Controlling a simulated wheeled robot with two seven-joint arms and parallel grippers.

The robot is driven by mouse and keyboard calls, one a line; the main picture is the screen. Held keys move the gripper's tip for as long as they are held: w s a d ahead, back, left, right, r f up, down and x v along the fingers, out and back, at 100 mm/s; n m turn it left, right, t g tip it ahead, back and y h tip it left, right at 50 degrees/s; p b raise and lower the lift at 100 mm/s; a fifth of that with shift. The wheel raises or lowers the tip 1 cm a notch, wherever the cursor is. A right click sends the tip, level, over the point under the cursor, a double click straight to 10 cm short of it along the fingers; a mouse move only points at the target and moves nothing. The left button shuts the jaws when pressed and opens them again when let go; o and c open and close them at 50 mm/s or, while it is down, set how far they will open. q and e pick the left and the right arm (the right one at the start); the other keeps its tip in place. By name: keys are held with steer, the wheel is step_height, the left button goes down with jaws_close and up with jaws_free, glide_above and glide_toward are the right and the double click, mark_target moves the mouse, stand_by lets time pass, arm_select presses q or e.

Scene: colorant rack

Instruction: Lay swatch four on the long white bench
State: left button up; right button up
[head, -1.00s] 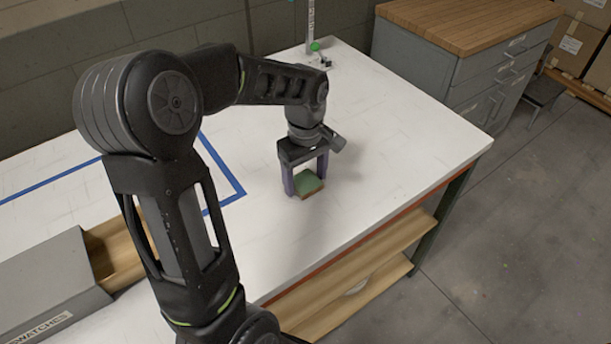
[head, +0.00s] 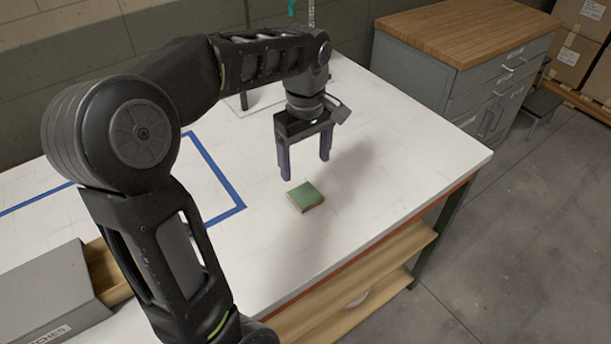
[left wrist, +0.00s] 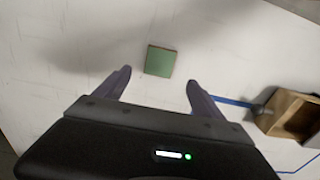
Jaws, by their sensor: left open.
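A green square swatch (head: 306,196) with a brown edge lies flat on the long white bench (head: 350,205), to the right of the blue tape. No number on it can be read. It also shows in the left wrist view (left wrist: 160,61), beyond and between my fingertips. My left gripper (head: 306,170) is open and empty, raised above the bench over the swatch and apart from it. It also shows in the left wrist view (left wrist: 158,82) with its two fingers spread. My right gripper is not in view.
A grey box marked swatches (head: 45,290) with an open wooden drawer (head: 108,272) stands at the left. Blue tape (head: 222,175) marks an area on the bench. A grey cabinet with a wooden top (head: 465,30) stands behind. The bench's right part is clear.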

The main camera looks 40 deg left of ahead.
arm_select(q)
step_height(320, 180, up, 2)
steer(key=shift+r, duration=0.25)
stand_by(0.5)
